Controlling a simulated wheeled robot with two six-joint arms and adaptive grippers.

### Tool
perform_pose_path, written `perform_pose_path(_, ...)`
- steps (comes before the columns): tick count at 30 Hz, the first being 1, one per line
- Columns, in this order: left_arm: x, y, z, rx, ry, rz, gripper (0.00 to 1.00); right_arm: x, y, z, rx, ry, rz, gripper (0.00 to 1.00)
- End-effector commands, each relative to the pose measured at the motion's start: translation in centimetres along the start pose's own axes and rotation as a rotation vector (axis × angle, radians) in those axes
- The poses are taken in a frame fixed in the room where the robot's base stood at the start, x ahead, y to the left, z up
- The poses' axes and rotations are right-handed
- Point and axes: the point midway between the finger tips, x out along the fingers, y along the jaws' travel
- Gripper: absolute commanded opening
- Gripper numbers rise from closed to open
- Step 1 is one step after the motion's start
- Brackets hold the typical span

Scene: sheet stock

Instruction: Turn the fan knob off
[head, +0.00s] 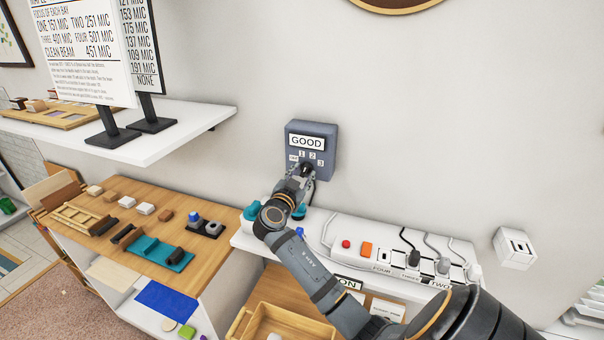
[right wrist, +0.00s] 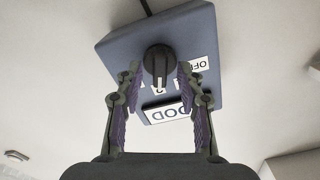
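The fan knob (right wrist: 158,62) is a dark round knob with a raised ridge, on a blue-grey box (head: 327,140) on the wall. The box carries a white "GOOD" sign (head: 306,142) and small labels, 1, 2 and 3 among them. An "OFF" label (right wrist: 201,65) shows upside down to the right of the knob in the right wrist view. The knob's ridge points away from OFF, toward a numbered label partly hidden by it. My right gripper (right wrist: 158,78) is open, one finger on each side of the knob, with visible gaps. My left gripper is not in view.
Below the box, a white shelf holds a power strip (head: 375,252) with plugs and cords. A wooden-topped bench (head: 130,203) with small blocks is at left. A white shelf (head: 185,125) with sign boards juts out at upper left. The wall right of the box is clear.

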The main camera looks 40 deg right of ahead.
Motion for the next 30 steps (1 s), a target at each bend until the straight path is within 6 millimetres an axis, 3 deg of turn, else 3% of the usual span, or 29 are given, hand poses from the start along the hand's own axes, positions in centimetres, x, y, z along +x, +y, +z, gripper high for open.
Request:
perform_pose_path(1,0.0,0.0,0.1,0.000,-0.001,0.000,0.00,0.0,0.0,0.0,0.000,0.000,0.000,0.35)
perform_pose_path(9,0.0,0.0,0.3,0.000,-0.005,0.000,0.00,0.0,0.0,0.0,0.000,0.000,0.000,0.00)
perform_pose_path(20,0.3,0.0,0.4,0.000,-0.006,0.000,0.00,-0.1,0.0,0.1,-0.025,0.000,0.000,0.00)
perform_pose_path(30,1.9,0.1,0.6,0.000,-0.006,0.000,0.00,-0.1,0.0,0.3,-0.233,0.000,0.001,0.00)
